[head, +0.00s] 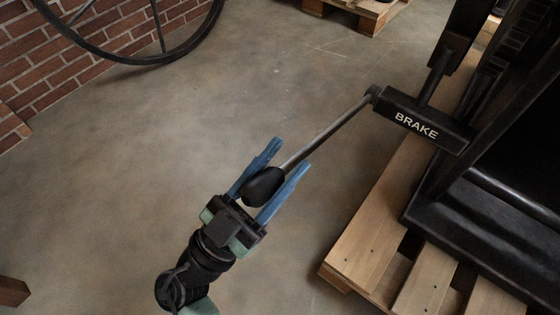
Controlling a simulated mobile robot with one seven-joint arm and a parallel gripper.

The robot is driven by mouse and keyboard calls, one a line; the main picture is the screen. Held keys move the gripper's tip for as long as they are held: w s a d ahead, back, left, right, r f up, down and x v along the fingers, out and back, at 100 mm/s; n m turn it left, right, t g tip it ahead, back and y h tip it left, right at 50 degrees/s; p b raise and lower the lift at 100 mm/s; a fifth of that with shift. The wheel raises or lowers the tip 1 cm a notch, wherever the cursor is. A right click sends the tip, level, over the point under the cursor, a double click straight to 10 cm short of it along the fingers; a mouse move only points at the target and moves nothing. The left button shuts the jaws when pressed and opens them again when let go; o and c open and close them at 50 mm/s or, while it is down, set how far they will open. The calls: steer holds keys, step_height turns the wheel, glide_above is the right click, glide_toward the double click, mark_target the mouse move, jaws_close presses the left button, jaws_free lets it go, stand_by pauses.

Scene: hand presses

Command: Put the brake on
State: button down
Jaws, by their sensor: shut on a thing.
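The brake (417,124) is a black block with "BRAKE" in white letters, on the side of the dark press at the right. A grey metal lever rod (328,134) runs from a pivot at the block's left end down and to the left. It ends in a black rounded knob (264,187). My gripper (283,160) has blue fingers, one on each side of the knob and the rod's end. It is shut on the knob, which sits deep between the fingers near the palm.
The black press (480,205) stands on a wooden pallet (366,252) at the right. A large dark wheel (125,58) is at the top left, before a brick wall (35,75). Another pallet (372,14) is at the top. Bare concrete floor (130,160) is open at the left.

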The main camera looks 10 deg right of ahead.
steer(key=shift+a+f, duration=0.15)
steer(key=shift+f, duration=0.35)
steer(key=c, duration=0.5)
jaws_free()
steer(key=shift+o, duration=0.3)
steer(key=shift+r, duration=0.15)
steer(key=p+v, duration=0.2)
steer(key=v, duration=1.1)
steer(key=shift+s+p, duration=0.15)
steer(key=shift+p, duration=0.2)
steer(key=shift+r, duration=0.15)
